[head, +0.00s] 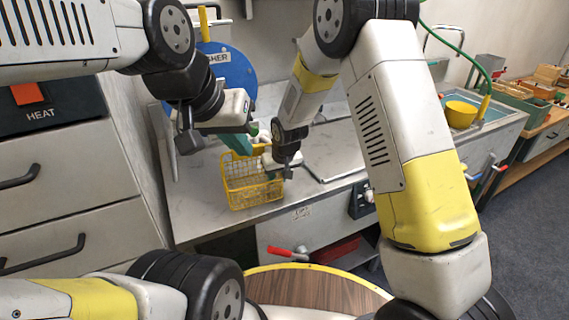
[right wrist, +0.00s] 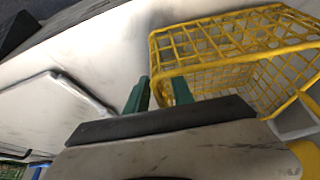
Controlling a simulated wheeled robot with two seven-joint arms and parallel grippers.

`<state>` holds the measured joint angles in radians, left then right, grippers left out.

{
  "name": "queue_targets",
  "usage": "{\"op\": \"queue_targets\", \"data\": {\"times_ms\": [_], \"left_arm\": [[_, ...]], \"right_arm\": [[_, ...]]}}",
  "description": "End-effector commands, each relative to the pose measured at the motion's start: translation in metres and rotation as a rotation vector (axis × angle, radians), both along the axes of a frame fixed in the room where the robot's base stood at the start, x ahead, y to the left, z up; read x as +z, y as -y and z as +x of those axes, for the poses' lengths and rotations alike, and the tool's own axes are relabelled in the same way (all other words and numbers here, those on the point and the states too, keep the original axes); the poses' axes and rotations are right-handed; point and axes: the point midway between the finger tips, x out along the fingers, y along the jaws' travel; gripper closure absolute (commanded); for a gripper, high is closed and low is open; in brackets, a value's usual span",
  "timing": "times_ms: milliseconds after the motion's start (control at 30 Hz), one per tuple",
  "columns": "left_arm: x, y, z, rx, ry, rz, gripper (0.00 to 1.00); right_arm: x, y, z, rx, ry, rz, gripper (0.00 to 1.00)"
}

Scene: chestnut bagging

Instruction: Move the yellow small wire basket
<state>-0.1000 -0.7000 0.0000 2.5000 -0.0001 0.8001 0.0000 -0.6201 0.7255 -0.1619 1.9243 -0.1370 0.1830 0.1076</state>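The yellow small wire basket (head: 252,192) stands on the grey worktop near its front edge in the head view. Its rim and mesh wall fill the upper right of the right wrist view (right wrist: 235,62). My left gripper (head: 246,140) is above the back of the basket, with green fingers that look apart and nothing seen between them. My right gripper (head: 266,162) is at the basket's right side, its fingers largely hidden in the head view. In the right wrist view its green fingers (right wrist: 160,93) are apart, close to the basket's rim corner; contact is unclear.
A blue round sign (head: 226,72) stands behind the worktop (head: 205,205). A flat panel (head: 335,160) lies right of the basket. A yellow bowl (head: 460,113) sits farther right by a sink. A round wooden table top (head: 315,290) is in front, below.

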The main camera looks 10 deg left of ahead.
Motion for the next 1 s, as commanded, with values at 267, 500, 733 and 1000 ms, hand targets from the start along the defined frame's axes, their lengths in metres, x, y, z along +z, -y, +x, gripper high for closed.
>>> {"op": "queue_targets", "data": {"times_ms": [267, 500, 733, 1000], "left_arm": [[0.0, 0.0, 0.0, 0.0, 0.0, 0.0, 1.0], [0.0, 0.0, 0.0, 0.0, 0.0, 0.0, 1.0], [0.0, 0.0, 0.0, 0.0, 0.0, 0.0, 1.0], [0.0, 0.0, 0.0, 0.0, 0.0, 0.0, 1.0]], "right_arm": [[0.0002, 0.0001, -0.0002, 0.0, 0.0, 0.0, 0.91], [0.0003, 0.0002, -0.0002, 0.0, 0.0, 0.0, 1.0], [0.0004, 0.0003, -0.0003, 0.0, -0.001, 0.0, 1.0], [0.0004, 0.0002, -0.0002, 0.0, 0.0, 0.0, 1.0]]}}
